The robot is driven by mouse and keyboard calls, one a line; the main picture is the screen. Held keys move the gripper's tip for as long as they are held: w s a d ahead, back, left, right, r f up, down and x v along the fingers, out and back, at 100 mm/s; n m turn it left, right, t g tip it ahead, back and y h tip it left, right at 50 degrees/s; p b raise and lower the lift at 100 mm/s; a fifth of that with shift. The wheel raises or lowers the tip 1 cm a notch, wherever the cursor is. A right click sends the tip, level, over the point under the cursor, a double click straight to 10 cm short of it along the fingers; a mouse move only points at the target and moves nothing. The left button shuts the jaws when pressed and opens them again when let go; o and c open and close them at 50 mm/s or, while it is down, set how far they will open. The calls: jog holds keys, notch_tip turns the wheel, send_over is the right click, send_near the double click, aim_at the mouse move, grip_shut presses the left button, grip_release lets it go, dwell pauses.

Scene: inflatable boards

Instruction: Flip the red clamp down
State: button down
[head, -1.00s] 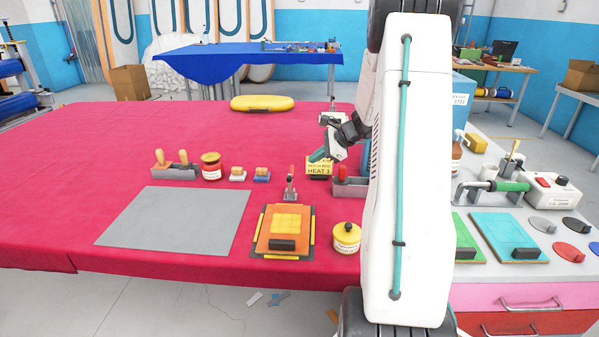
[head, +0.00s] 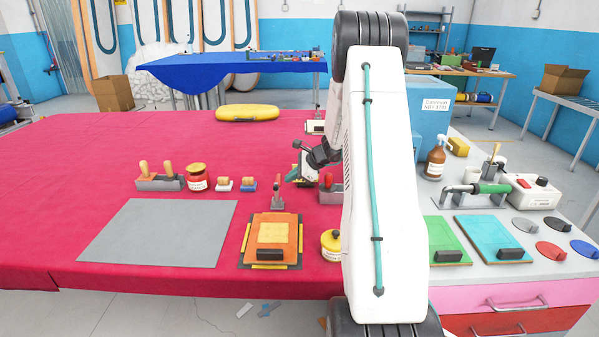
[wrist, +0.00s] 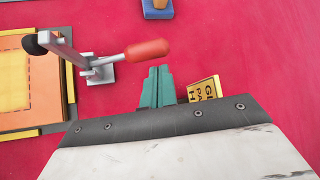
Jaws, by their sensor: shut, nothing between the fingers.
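The red clamp (head: 277,188) stands at the back edge of the orange board (head: 273,233), its red handle pointing up in the head view. In the wrist view its red handle (wrist: 147,49) extends right from a grey metal arm and base plate, and a black-tipped arm reaches over the board (wrist: 30,88). My gripper (head: 291,174) is right of the clamp's handle in the head view, close to it. In the wrist view the teal fingers of my gripper (wrist: 157,76) are together and empty, just below the handle tip. I cannot tell whether they touch it.
A yellow-lidded jar (head: 331,245) stands right of the board. A grey tray (head: 331,197) is behind it. A yellow card (wrist: 205,88) lies right of my fingers. A grey mat (head: 158,232) lies to the left.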

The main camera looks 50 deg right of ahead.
jog(key=shift+x, duration=1.15)
